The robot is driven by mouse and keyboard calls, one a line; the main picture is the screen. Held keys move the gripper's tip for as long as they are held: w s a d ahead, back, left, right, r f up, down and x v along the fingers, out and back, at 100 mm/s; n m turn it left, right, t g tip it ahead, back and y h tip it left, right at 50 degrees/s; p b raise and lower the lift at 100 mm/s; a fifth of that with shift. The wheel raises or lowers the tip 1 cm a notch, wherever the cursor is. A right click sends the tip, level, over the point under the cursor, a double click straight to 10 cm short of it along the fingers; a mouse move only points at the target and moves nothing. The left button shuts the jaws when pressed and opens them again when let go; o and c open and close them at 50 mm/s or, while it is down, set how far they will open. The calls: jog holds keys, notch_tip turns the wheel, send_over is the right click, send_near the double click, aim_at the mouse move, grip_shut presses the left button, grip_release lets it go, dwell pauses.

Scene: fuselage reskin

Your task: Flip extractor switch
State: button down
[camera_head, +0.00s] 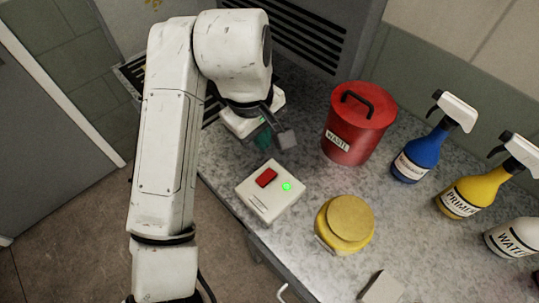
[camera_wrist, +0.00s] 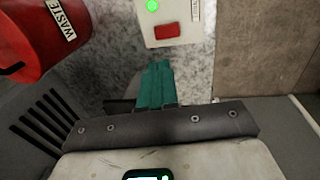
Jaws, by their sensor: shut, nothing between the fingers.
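The extractor switch is a cream box (camera_head: 268,203) on the grey counter, with a red rocker (camera_head: 266,178) and a lit green lamp (camera_head: 286,187). In the wrist view the red rocker (camera_wrist: 167,31) and glowing green lamp (camera_wrist: 152,5) show at the top edge, with part of the box cut off. My gripper (camera_head: 264,138) is just behind the box in the head view, apart from it. Its teal fingers (camera_wrist: 157,84) are closed together and empty, pointing toward the rocker in the wrist view. My arm partly hides the gripper in the head view.
A red waste bin (camera_head: 352,137) stands right of my gripper, close by. A yellow jar (camera_head: 345,224) sits right of the switch box. Blue (camera_head: 417,156), yellow (camera_head: 468,194) and white (camera_head: 512,238) spray bottles line the right. A dark slatted vent (camera_head: 300,38) is behind.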

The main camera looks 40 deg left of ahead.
aim_at(270, 172)
jog(key=f, duration=0.4)
jog(key=w+f+b, duration=0.1)
jog(key=f, duration=0.8)
jog(key=shift+w+f, duration=0.2)
jog(key=shift+w, duration=0.2)
jog(key=shift+w, duration=0.1)
